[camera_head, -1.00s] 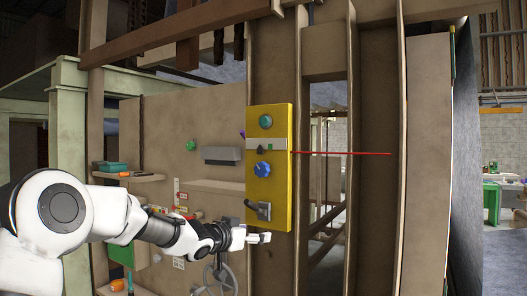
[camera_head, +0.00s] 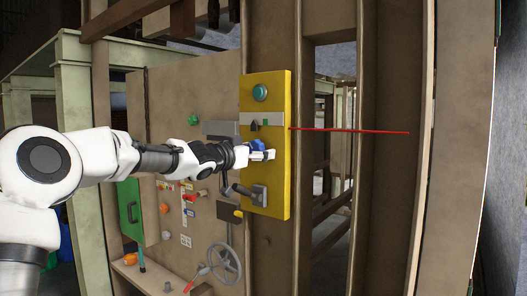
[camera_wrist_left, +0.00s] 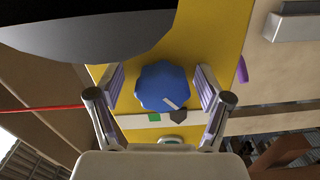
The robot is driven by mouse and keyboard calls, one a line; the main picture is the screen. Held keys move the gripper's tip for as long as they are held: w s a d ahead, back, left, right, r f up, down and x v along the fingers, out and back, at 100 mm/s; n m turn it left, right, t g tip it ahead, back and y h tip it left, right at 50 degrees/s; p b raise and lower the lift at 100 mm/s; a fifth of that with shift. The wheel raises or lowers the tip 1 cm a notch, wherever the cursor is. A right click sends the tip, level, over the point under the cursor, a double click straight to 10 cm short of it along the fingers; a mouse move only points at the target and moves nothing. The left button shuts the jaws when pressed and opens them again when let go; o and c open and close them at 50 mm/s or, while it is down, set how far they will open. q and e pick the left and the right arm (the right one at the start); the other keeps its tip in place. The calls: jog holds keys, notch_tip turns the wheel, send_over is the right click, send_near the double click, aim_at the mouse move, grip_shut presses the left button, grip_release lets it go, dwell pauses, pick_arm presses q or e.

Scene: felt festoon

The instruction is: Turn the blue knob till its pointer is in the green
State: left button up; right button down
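The blue knob (camera_head: 257,144) is on a yellow panel (camera_head: 281,180), partly hidden behind my left gripper (camera_head: 268,155) in the head view. In the left wrist view the knob (camera_wrist_left: 160,84) lies between the two fingers of my left gripper (camera_wrist_left: 160,88), which are open with a gap on each side. A pale pointer line on the knob's lower right edge points at a dark wedge (camera_wrist_left: 179,116). The green patch (camera_wrist_left: 154,117) is left of that wedge on a pale strip; it also shows in the head view (camera_head: 265,122). My right gripper is out of view.
A teal button (camera_head: 260,92) is above the knob and a grey lever switch (camera_head: 259,194) below it. A thin red rod (camera_head: 350,131) sticks out to the right. A handwheel (camera_head: 224,262) and other controls are on the board behind.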

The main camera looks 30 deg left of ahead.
pick_arm(q)
jog(key=shift+s+a+r, duration=0.15)
jog(key=shift+s, duration=0.25)
jog(key=shift+s+a+r, duration=0.15)
jog(key=shift+s, duration=0.2)
jog(key=c, duration=0.6)
jog(key=shift+s+d+r, duration=0.1)
jog(key=shift+s, duration=0.05)
jog(key=c, duration=0.6)
jog(key=shift+o, duration=0.2)
jog(key=shift+d, duration=0.1)
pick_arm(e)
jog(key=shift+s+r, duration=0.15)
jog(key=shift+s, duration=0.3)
